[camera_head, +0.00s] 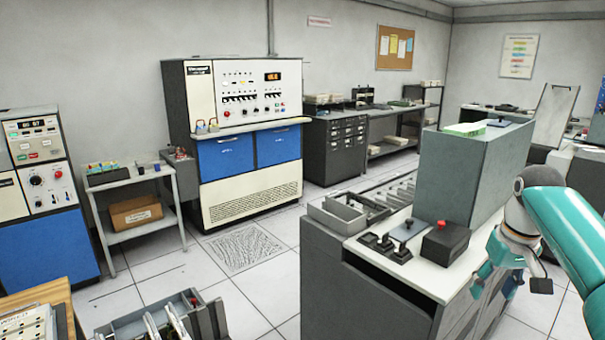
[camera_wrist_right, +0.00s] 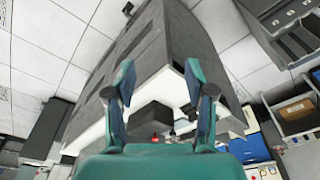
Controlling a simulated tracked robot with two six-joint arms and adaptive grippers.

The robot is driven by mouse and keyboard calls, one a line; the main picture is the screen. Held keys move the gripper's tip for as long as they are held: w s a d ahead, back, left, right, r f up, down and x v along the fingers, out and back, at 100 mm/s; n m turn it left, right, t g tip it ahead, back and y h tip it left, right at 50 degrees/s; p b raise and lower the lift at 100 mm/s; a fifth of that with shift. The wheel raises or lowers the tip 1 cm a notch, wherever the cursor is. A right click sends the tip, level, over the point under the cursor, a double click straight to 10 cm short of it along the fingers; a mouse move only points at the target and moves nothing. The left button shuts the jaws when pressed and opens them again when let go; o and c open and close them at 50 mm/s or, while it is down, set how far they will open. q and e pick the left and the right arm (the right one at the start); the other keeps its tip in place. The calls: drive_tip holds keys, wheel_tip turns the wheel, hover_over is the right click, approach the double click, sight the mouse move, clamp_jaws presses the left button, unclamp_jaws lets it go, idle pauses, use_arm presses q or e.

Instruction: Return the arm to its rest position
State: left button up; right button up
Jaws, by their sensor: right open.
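My right arm (camera_head: 575,225) comes in from the right edge in the head view. My right gripper (camera_head: 507,272) hangs beside the right side of the grey machine, apart from its white top. In the right wrist view my right gripper (camera_wrist_right: 160,90) shows two teal fingers spread apart with nothing between them. The grey machine (camera_wrist_right: 165,45) stands beyond the fingers. My left gripper is not in the head view.
The grey machine (camera_head: 365,290) carries a black box with a red button (camera_head: 446,243) and black levers (camera_head: 385,248) near my right gripper. A blue control console (camera_head: 235,150) and a small cart (camera_head: 135,178) stand further left. Tiled floor (camera_head: 275,285) lies open between them.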

drive_tip(key=s+a+f+y, duration=0.1)
drive_tip(key=a+f, duration=0.4)
drive_tip(key=f, duration=0.6)
drive_tip(key=a+f+n+y, duration=0.1)
drive_tip(key=a+f, duration=0.4)
drive_tip(key=f, duration=0.5)
drive_tip(key=s+a+f+y, duration=0.1)
drive_tip(key=a+f, duration=0.3)
drive_tip(key=f, duration=0.7)
drive_tip(key=s+a+f, duration=0.3)
drive_tip(key=s+f, duration=0.1)
drive_tip(key=s, duration=0.4)
drive_tip(key=s+a+f+m, duration=0.1)
drive_tip(key=s+a+f, duration=0.2)
drive_tip(key=s, duration=0.5)
drive_tip(key=s+a+f+m+g+y, duration=0.1)
drive_tip(key=s+a+f, duration=0.2)
drive_tip(key=s+f, duration=0.2)
drive_tip(key=s, duration=0.3)
drive_tip(key=shift+s+a, duration=0.3)
drive_tip(key=shift+s, duration=0.1)
drive_tip(key=shift+c, duration=1.2)
drive_tip(key=shift+w+a, duration=0.1)
drive_tip(key=shift+a, duration=0.05)
